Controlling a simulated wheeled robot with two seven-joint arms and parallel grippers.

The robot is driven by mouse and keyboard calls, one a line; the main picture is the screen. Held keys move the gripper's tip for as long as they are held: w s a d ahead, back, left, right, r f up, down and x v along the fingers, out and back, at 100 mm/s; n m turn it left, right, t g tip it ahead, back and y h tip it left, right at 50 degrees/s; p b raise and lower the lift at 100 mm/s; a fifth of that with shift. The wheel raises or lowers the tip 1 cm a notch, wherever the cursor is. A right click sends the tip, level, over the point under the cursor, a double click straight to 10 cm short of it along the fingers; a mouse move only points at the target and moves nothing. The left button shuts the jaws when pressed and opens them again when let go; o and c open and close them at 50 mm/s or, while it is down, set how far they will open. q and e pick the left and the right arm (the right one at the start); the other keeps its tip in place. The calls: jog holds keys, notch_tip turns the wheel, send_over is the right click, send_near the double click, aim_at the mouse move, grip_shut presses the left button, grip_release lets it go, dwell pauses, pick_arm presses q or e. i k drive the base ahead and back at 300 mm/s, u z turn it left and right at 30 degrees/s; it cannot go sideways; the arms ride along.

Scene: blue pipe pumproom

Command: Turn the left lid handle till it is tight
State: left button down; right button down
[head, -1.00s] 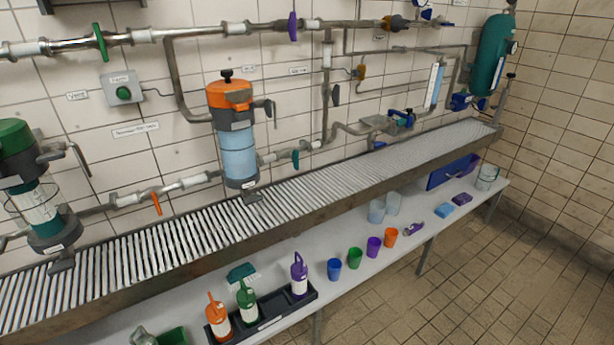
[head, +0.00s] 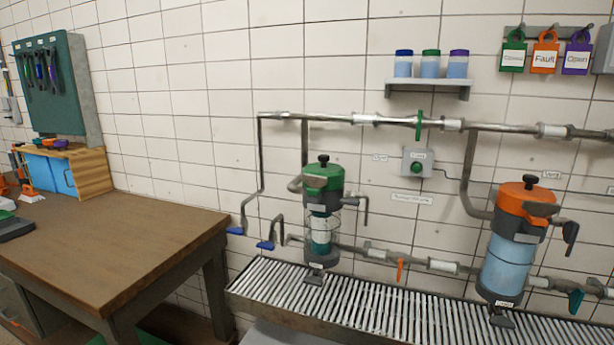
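Two filter vessels stand on the slatted drain rack in the head view. The left one has a green lid (head: 323,177) with a black knob on top and a grey handle (head: 362,198) sticking out on its right side. Its lower body (head: 321,229) is clear and teal. The right vessel has an orange lid (head: 528,196) with a black knob, a dark side handle (head: 570,233) and a blue clear body (head: 506,265). I cannot tell how tight either lid is. Neither of my grippers is in view.
A wooden workbench (head: 110,240) stands at the left, with a tool board (head: 57,85) above it. The slatted rack (head: 380,312) runs along the wall to the right. Pipes with a green valve lever (head: 419,126) and an orange lever (head: 400,269) cross the wall.

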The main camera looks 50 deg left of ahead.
aim_at(313, 182)
jog(key=u, duration=0.35)
jog(key=k, duration=0.1)
jog(key=u, duration=1.1)
